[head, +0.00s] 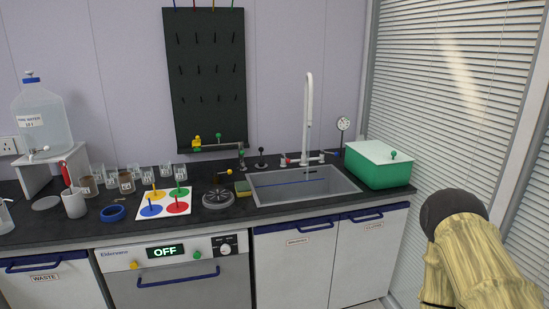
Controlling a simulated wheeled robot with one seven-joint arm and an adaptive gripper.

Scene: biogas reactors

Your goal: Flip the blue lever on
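A white panel (178,193) lies on the dark counter left of the sink. It bears four coloured discs, each with a small upright stick of its own colour. The blue disc with its small blue lever (151,208) is at the front left of the panel. The red one (178,206) is beside it, with yellow and green ones behind. The lever's exact tilt is too small to tell. Part of my arm shows at the lower right, well away from the panel. My gripper's fingers do not show.
A black drain-like round part (217,198) and the sink (305,188) lie right of the panel. A blue tape ring (113,213), a white mug (74,204) and several glass beakers stand left. A green box (378,170) is at the right. The appliance below (165,252) reads OFF.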

